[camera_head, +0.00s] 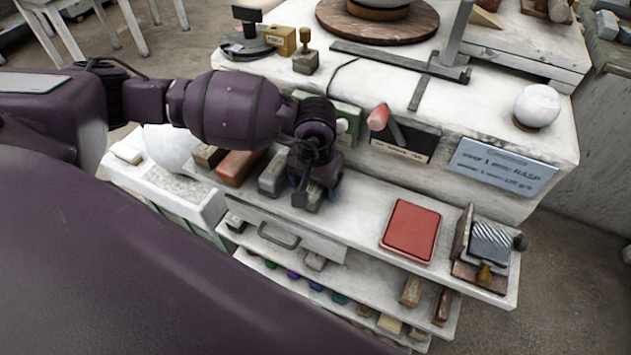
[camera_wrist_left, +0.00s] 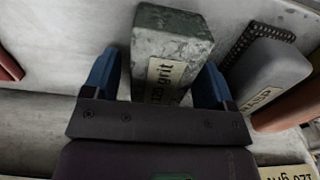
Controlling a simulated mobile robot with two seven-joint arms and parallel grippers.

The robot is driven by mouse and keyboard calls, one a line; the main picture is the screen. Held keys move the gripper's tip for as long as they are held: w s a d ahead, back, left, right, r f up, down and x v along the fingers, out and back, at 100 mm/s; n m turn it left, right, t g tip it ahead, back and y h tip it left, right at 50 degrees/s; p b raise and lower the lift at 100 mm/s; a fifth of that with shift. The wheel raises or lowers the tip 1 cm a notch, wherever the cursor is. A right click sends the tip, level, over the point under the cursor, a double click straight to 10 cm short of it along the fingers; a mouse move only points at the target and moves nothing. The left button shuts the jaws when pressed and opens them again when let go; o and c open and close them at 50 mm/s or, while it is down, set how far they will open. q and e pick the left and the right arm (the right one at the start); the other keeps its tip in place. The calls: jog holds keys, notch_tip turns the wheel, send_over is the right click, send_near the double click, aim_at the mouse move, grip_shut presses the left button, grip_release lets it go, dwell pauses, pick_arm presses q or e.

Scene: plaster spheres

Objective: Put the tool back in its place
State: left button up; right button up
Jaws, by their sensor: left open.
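My left gripper (camera_head: 308,198) is over the upper shelf in the head view. In the left wrist view its blue fingers (camera_wrist_left: 157,82) stand apart on either side of a mottled grey-green block (camera_wrist_left: 172,45) labelled "120 grit". I cannot tell whether they touch it. Beside it to the right is a grey tool labelled "RASP" (camera_wrist_left: 272,72) with a toothed dark edge; a grey block (camera_head: 273,174) shows left of the gripper in the head view. A blue sign (camera_head: 503,166) mentions RASP and grit. My right gripper is not in view.
A white sphere (camera_head: 538,105) sits on the bench top at right. A red pad (camera_head: 410,230) and a metal-faced holder (camera_head: 489,245) are on the shelf. A reddish-brown block (camera_head: 240,167) lies left of the gripper. Bare shelf lies right of the gripper.

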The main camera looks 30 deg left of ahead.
pick_arm(q)
jog(key=shift+r, duration=0.35)
notch_tip(320, 180, up, 10)
jog(key=shift+b, duration=0.35)
jog(key=shift+r, duration=0.8)
